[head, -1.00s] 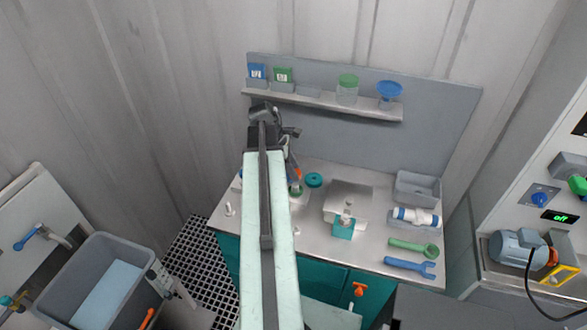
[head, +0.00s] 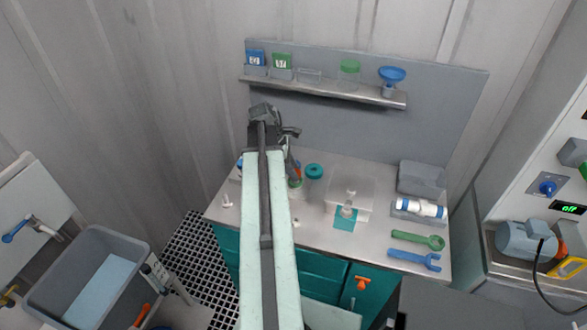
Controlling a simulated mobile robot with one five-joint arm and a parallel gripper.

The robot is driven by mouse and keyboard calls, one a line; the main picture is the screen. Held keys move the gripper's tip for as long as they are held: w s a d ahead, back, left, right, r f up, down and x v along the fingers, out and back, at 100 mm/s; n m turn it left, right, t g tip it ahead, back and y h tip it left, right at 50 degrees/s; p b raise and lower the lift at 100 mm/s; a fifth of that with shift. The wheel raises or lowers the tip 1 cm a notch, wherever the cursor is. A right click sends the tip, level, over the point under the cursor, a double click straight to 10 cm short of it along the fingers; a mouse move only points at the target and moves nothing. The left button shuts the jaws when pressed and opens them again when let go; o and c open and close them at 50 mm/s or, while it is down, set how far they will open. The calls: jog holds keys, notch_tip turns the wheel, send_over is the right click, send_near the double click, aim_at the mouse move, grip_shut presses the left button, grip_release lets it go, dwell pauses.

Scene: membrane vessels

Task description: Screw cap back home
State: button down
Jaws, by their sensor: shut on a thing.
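My gripper (head: 293,170) is just right of my arm, over the left back part of the steel bench (head: 270,228). It is shut on what seems to be the cap of a vessel. The cap is small and mostly hidden by the gripper and arm; an orange patch and a bit of teal show below the jaws. I cannot tell how the cap sits on the vessel. Close to the right stands a clear vessel with a teal top (head: 314,171), apart from my gripper.
A clear box with a teal front (head: 345,219) is mid-bench. A grey bin (head: 422,178), a white-and-blue cartridge (head: 420,208), a green wrench (head: 417,240) and a blue wrench (head: 414,261) lie right. A shelf (head: 330,90) runs behind. A grey tub (head: 132,243) stands left.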

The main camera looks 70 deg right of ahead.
jog(key=shift+f, duration=0.3)
jog(key=shift+w+d+m+y, duration=0.15)
jog(key=shift+m+y, duration=0.1)
jog(key=shift+m, duration=0.35)
jog(key=shift+s+d+m+y, duration=0.1)
jog(key=shift+m+y, duration=0.15)
jog(key=shift+m, duration=0.35)
jog(key=m+y, duration=0.1)
jog(key=m, duration=0.2)
jog(key=m+y, duration=0.1)
jog(key=m, duration=0.2)
jog(key=shift+m+y, duration=0.3)
jog(key=shift+m, duration=0.1)
jog(key=m, duration=0.2)
jog(key=m+t+y, duration=0.1)
jog(key=m, duration=0.1)
jog(key=m+t, duration=0.1)
jog(key=m, duration=0.1)
jog(key=shift+a+y, duration=0.25)
jog(key=shift+y, duration=0.15)
jog(key=m+t, duration=0.1)
jog(key=m, duration=0.4)
jog(key=shift+t+y, duration=0.3)
jog(key=shift+t, duration=0.1)
